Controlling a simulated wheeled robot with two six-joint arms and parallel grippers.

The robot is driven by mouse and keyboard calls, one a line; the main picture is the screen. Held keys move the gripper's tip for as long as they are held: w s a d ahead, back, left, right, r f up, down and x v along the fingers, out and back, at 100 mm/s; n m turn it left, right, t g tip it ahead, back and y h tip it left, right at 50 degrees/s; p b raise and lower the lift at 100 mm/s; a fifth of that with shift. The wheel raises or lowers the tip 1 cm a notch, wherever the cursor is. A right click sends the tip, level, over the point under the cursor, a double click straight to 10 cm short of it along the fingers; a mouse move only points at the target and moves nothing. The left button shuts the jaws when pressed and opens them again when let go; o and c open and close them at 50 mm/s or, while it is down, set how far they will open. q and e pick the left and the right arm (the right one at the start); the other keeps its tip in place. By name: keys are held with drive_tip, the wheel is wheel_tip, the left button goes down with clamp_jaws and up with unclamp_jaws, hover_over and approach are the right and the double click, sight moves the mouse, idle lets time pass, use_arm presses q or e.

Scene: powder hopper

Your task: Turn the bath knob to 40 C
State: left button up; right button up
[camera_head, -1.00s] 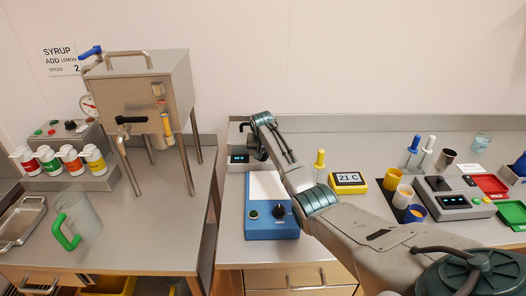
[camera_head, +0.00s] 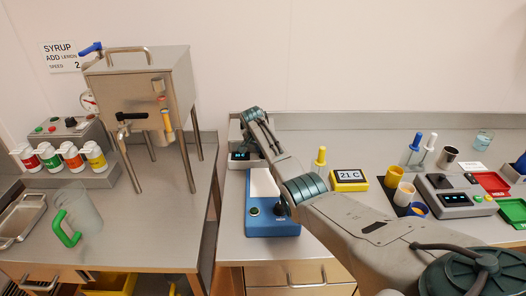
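A blue unit (camera_head: 258,228) with a pale flat top stands at the front of the right-hand counter. Its front has a round dark button (camera_head: 254,211) at left and a dark knob at right. My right arm comes in from the right and bends back at a joint near the wall. A dark, slender part that looks like the end of my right gripper (camera_head: 282,207) is in front of the knob and mostly covers it. Contact and the finger opening cannot be made out. A yellow display (camera_head: 349,177) reads about 21 C. My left gripper is out of view.
A grey device (camera_head: 239,157) with a small lit display stands behind the blue unit. A yellow-topped bottle (camera_head: 320,158), cups and a grey scale-like unit (camera_head: 455,200) are to the right. A steel hopper (camera_head: 140,90) and green-handled jug (camera_head: 78,215) are left, across a gap.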

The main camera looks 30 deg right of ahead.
drive_tip(key=o, duration=0.9)
drive_tip(key=shift+o, duration=0.5)
drive_tip(key=shift+r, duration=0.2)
